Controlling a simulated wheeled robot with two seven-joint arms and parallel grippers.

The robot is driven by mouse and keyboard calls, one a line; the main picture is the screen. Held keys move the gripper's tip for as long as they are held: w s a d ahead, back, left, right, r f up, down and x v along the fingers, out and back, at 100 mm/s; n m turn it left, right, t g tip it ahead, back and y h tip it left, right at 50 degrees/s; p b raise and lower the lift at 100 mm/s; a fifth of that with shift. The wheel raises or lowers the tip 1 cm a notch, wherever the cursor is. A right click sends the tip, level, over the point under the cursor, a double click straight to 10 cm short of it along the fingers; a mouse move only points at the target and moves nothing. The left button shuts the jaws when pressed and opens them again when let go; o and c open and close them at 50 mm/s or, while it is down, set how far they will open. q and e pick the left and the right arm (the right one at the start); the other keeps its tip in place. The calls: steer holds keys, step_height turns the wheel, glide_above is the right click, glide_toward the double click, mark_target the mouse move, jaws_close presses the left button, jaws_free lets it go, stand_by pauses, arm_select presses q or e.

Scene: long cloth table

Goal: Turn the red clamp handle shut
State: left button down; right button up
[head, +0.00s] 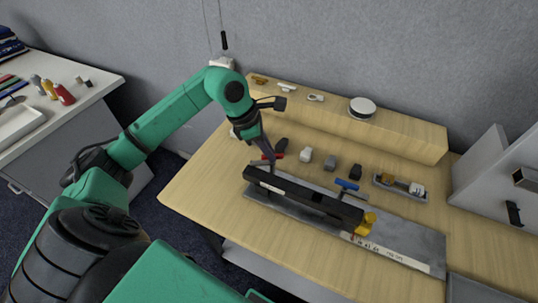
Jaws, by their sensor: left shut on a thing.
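The red clamp handle (258,162) shows as a small red bar at the left end of a long black bar (300,197), which lies on a grey metal plate (405,240) on the wooden table. My left gripper (270,157) reaches down from above at this end and is shut on the red handle. The fingers cover part of the handle, so its exact angle is hard to tell. A blue handle (346,185) sits further right, behind the black bar. My right gripper is out of view.
Several small blocks, including a white one (305,155) and a black one (355,171), stand behind the black bar. A small tray (400,188) sits to the right. A raised wooden shelf (400,137) runs along the back, with a round white-topped object (362,106) on it.

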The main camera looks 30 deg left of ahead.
arm_select(q)
steer(key=n+b, duration=0.1)
steer(key=n, duration=0.2)
steer(key=shift+f+t+y+b, duration=0.1)
steer(key=shift+t+y+b, duration=0.25)
steer(key=shift+t+y, duration=0.05)
steer(key=n, duration=0.1)
steer(key=n+y+b, duration=0.1)
steer(key=shift+s+d+n+t, duration=0.1)
steer(key=shift+d+n+t, duration=0.05)
steer(key=shift+n+t, duration=0.15)
steer(key=n+y+b, duration=0.1)
steer(key=n, duration=0.2)
steer(key=shift+d+t, duration=0.15)
steer(key=shift+t, duration=0.15)
steer(key=shift+d+r+n+y+b, duration=0.15)
steer(key=shift+n+y, duration=0.15)
steer(key=shift+n, duration=0.5)
steer(key=shift+a+r+n+y+b, duration=0.15)
steer(key=shift+n+y, duration=0.15)
steer(key=shift+n, duration=0.5)
steer(key=c, duration=0.9)
jaws_free()
steer(key=shift+d+f, duration=0.1)
